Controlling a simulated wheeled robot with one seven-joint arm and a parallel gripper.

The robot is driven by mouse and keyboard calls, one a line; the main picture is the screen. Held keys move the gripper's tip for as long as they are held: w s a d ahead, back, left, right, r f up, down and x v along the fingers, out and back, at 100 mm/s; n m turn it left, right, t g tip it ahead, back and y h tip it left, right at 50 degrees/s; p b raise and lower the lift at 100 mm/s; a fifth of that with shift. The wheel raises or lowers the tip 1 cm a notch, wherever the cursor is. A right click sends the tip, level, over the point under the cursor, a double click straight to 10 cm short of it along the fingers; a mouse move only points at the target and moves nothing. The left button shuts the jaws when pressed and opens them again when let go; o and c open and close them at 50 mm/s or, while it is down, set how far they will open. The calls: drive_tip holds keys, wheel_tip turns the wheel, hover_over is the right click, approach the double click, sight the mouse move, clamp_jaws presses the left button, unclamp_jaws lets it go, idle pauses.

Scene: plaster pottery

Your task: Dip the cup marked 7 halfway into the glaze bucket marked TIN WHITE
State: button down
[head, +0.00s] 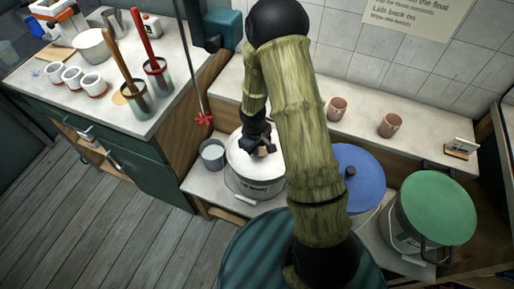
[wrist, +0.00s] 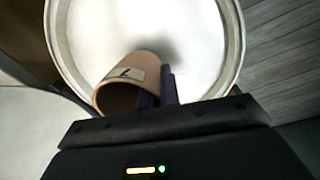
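The terracotta cup (wrist: 122,82) carries a pale label with a dark mark that looks like a 7. My gripper (wrist: 157,88) is shut on its wall, one finger inside the mouth and one outside. The cup is tilted over the white glaze in the bucket (wrist: 237,40), with a dark shadow by its lower end. I cannot tell whether it touches the glaze. In the head view my gripper (head: 258,143) is over the open white bucket (head: 243,186), whose front label is only partly readable. The cup (head: 266,150) is mostly hidden there.
A blue-lidded bucket (head: 362,170) and a green-lidded bucket (head: 437,208) stand to the right. A small grey pail (head: 213,154) is at the left. Two pinkish cups (head: 337,108) (head: 390,124) and a small card stand (head: 461,147) are on the back ledge. White cups stand on the left counter (head: 175,60).

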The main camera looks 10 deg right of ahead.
drive_tip(key=shift+f+b, duration=2.1)
drive_tip(key=shift+f, duration=0.45)
idle(1.8)
drive_tip(key=shift+r+p, duration=3.05)
drive_tip(key=shift+r, duration=0.45)
drive_tip(key=shift+r+p, duration=3.4)
drive_tip(key=shift+r, duration=0.6)
